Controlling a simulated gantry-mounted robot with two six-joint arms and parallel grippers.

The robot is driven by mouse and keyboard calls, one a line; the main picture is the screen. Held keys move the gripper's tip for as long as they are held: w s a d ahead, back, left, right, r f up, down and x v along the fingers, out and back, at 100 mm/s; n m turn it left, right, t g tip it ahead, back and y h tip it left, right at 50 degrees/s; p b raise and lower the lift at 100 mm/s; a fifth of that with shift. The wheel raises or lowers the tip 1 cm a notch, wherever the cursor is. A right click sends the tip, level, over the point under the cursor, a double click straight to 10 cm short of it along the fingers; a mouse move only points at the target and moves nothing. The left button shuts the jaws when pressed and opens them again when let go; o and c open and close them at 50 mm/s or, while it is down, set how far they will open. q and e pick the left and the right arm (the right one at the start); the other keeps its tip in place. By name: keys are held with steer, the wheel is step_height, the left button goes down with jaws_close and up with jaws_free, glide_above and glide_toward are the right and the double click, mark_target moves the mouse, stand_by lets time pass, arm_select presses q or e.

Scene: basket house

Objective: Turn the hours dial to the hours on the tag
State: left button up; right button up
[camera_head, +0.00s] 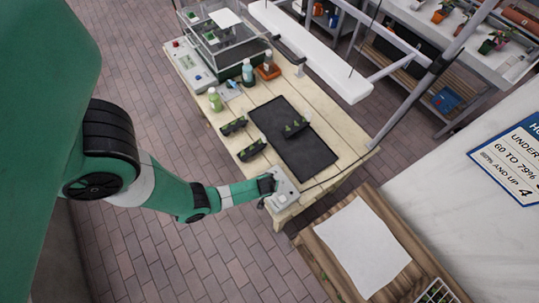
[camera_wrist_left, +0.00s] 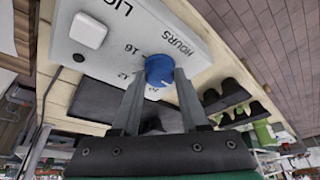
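The blue hours dial (camera_wrist_left: 158,70) sits on a pale control box (camera_wrist_left: 200,40) marked HOURS, with 16 and 12 legible beside it. The box also shows at the table's near corner in the head view (camera_head: 284,188). My left gripper (camera_wrist_left: 160,74) has one fingertip on each side of the dial, and the dial fills the gap; it appears shut on it. In the head view my left gripper (camera_head: 268,185) is over the box and hides the dial. The dial's pointer is not clear. I cannot make out a tag with hours. My right gripper is not in view.
A white square button (camera_wrist_left: 88,30) is on the same box. The wooden table (camera_head: 262,105) holds a black mat (camera_head: 310,157), small black seedling trays (camera_head: 252,150), and several bottles (camera_head: 215,100). A wooden crate with a white sheet (camera_head: 362,245) stands at the right front.

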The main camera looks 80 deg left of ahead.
arm_select(q)
jaws_close()
